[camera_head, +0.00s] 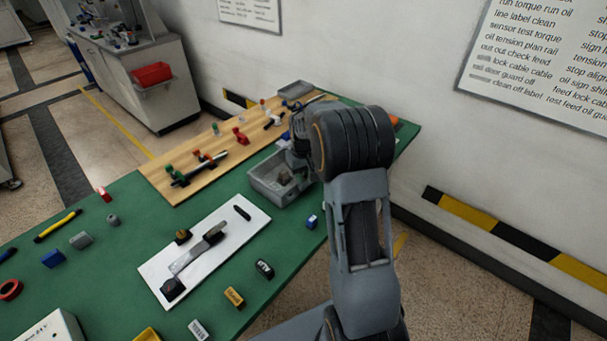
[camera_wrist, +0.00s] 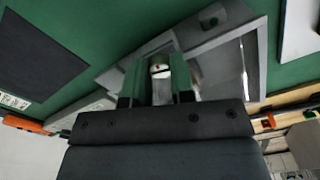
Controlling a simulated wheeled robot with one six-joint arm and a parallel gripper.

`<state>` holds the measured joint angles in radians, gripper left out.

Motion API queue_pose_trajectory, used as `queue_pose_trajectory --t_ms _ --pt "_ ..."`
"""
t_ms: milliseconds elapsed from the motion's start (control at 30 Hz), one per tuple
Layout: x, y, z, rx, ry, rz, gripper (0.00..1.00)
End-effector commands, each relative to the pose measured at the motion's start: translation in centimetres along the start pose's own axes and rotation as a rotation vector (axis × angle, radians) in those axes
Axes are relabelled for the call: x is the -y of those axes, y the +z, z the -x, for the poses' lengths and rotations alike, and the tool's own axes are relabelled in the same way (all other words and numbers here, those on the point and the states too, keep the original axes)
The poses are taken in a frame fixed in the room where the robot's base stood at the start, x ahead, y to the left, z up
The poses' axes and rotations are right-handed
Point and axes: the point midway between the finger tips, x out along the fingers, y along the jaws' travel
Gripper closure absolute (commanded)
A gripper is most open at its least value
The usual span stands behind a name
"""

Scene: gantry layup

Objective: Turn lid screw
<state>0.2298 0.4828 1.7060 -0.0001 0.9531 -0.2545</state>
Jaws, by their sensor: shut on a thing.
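I cannot tell surely that this piece is the lid screw. Behind it in the wrist view is a grey box (camera_wrist: 222,45) on the green table. In the head view the grey box (camera_head: 264,190) stands near the wooden board, with a small dull object (camera_head: 285,178) inside it. My gripper is over the box's far side there, mostly hidden by my own arm. Whether the held piece touches the box is unclear.
A wooden board (camera_head: 165,180) with several small coloured parts lies along the table's far side. A white plate (camera_head: 235,232) with a metal strip and dark parts lies in front of the box. Several loose blocks are scattered on the green table (camera_head: 120,245). A wall stands behind.

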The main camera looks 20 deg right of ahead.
Motion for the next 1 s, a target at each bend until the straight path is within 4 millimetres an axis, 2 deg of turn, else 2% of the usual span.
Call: queue_pose_trajectory --t_ms 1000 --pt "0.0 -0.06 0.04 -0.002 0.001 0.964 1.0"
